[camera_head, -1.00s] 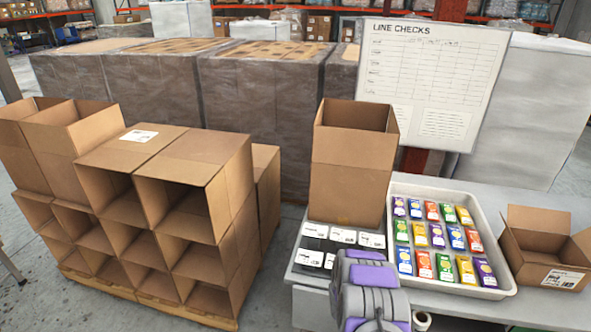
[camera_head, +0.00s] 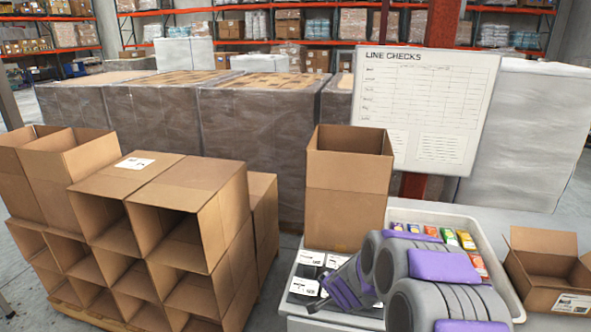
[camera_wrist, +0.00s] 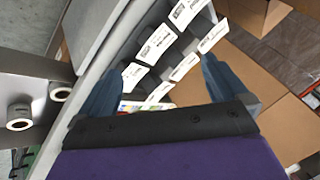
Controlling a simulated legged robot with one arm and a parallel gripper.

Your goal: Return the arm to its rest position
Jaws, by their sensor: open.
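My arm, grey with purple panels, is folded over the front of the grey table (camera_head: 292,318) in the head view. My gripper (camera_wrist: 160,72) shows in the wrist view with its two dark blue fingers spread apart and nothing between them. Behind the fingers are black bins with white labels (camera_wrist: 158,45) on the table. These labelled bins (camera_head: 308,272) also show in the head view, just left of my arm. In the head view, my arm hides most of the tray's contents.
A white tray (camera_head: 507,290) of coloured packets lies behind my arm. A tall open carton (camera_head: 345,218) stands behind the labelled bins, and a small open carton (camera_head: 545,268) sits right of the tray. Stacked cartons (camera_head: 165,215) fill the left. White rolls (camera_wrist: 19,117) show in the wrist view.

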